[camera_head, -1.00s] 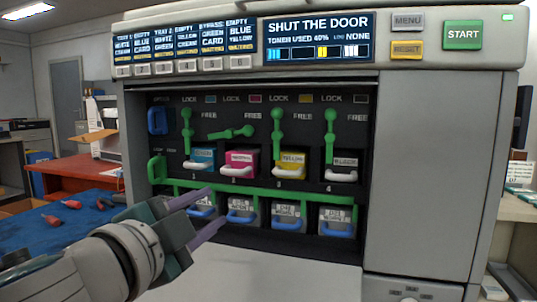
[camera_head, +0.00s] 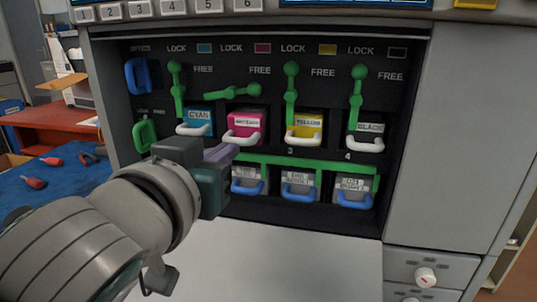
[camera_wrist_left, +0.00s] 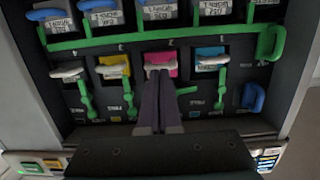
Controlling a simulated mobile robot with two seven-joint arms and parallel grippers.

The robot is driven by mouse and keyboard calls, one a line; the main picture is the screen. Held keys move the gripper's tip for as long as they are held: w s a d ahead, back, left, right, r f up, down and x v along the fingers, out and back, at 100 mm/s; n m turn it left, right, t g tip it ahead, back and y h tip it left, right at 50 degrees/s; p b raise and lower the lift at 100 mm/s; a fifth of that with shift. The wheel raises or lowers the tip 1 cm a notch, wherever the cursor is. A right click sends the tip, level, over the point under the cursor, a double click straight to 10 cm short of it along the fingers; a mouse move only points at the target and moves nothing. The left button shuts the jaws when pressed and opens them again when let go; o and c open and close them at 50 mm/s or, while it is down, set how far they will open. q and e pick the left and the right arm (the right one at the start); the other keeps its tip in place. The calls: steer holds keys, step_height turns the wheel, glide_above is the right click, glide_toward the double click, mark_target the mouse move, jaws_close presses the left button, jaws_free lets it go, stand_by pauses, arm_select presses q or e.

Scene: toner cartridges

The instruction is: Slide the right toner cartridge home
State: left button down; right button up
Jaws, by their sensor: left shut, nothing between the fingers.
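Four toner cartridges sit in the upper row of the open machine: cyan (camera_head: 200,115), magenta (camera_head: 246,120), yellow (camera_head: 306,125) and black (camera_head: 368,126). Each has a white front handle. The green lever (camera_head: 232,91) above magenta lies sideways; the levers over the others stand upright. My left gripper (camera_head: 230,153) is shut and empty, its tips just in front of the magenta handle. In the left wrist view, which is upside down, the closed fingers (camera_wrist_left: 159,84) point at the magenta cartridge (camera_wrist_left: 160,60). I cannot tell whether they touch it. My right gripper is not seen.
A green rail (camera_head: 300,163) runs below the cartridges, above several grey boxes with blue handles. A blue handle (camera_head: 142,76) and a green one (camera_head: 145,135) are at the left. The lowered white door (camera_head: 270,262) spreads in front.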

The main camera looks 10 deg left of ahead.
arm_select(q)
steer(key=shift+w, duration=0.6)
steer(key=shift+w, duration=0.15)
steer(key=shift+w+f+b, duration=0.1)
steer(key=shift+w+b, duration=0.4)
steer(key=shift+w, duration=0.75)
steer(key=shift+s, duration=0.25)
steer(key=p, duration=0.3)
glide_toward(237, 141)
steer(key=shift+s+f, duration=0.15)
steer(key=shift+f, duration=0.55)
